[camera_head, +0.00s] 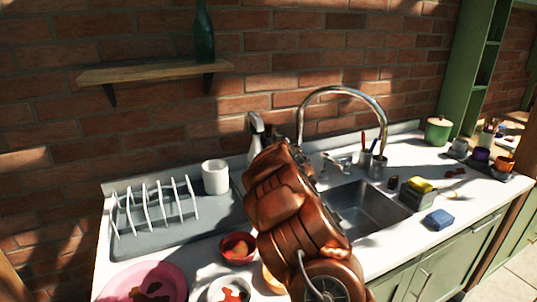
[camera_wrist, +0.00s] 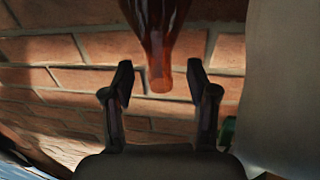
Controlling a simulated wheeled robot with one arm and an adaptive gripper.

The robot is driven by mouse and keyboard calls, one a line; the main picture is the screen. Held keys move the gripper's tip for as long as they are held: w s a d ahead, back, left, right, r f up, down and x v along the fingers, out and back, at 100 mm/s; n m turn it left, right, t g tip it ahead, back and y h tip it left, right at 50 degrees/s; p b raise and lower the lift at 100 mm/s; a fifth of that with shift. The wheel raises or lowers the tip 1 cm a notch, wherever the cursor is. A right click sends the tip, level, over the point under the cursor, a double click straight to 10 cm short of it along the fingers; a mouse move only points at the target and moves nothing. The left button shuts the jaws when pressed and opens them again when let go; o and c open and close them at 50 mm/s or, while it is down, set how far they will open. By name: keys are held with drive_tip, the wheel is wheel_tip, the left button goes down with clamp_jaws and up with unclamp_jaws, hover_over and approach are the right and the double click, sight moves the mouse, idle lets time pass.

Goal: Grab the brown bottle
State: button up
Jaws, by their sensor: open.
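The brown bottle (camera_wrist: 163,35) shows in the wrist view at the top centre, cut off by the frame's top edge. It is glossy, reddish-brown and see-through, and it narrows to a neck that points down in the picture. My gripper (camera_wrist: 160,82) is open, with one dark finger on each side of the neck's end. The fingers appear apart from the glass; how far the bottle lies beyond them is hard to tell. I cannot make out the brown bottle or my gripper in the head view, where my copper-coloured arm covers the middle.
A green bottle (camera_head: 204,40) stands on a wooden wall shelf (camera_head: 150,73). Below are a dish rack (camera_head: 155,206), a white mug (camera_head: 215,177), a pink plate (camera_head: 160,275), a red bowl (camera_head: 230,238) and a sink (camera_head: 372,207) with a tall curved tap (camera_head: 345,90). Brick wall fills the back.

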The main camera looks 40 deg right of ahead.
drive_tip(key=shift+x, duration=1.35)
clamp_jaws()
